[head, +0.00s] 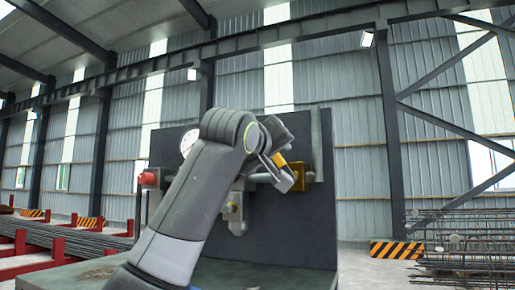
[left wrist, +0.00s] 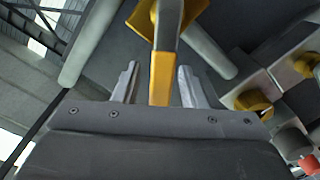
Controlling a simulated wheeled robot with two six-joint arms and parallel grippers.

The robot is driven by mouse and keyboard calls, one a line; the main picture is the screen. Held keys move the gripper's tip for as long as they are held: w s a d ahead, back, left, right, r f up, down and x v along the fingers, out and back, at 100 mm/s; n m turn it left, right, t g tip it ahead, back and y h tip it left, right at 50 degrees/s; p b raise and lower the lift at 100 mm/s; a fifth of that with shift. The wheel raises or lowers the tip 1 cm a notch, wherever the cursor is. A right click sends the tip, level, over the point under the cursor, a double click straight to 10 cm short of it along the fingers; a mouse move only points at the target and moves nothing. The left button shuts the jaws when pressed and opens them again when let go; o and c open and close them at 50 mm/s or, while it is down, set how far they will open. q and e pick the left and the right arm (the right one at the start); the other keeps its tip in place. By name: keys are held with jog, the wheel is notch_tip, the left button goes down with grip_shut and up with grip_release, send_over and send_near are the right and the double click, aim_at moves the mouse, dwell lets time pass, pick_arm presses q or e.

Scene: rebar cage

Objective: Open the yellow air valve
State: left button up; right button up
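The yellow air valve (head: 298,178) is on a grey pipe in front of a dark upright panel in the head view, partly hidden by my left arm. In the left wrist view its yellow handle (left wrist: 163,75) points down toward the gripper, with the yellow valve body (left wrist: 192,14) at the top. My left gripper (left wrist: 160,86) is open, with one finger on each side of the handle. A gap shows between the handle and the left finger; the right finger is close to it. In the head view the gripper (head: 287,172) is at the valve. My right gripper is out of view.
A red knob (head: 149,178) and a round gauge (head: 188,142) are left of the valve on the dark panel (head: 318,232). Rebar cages (head: 465,245) lie at the right. Red racks with bars (head: 70,243) stand at the left.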

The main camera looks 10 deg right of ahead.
pick_arm(q)
jog(key=b+v, duration=1)
jog(key=v, duration=0.6)
jog(key=shift+s+a, duration=0.3)
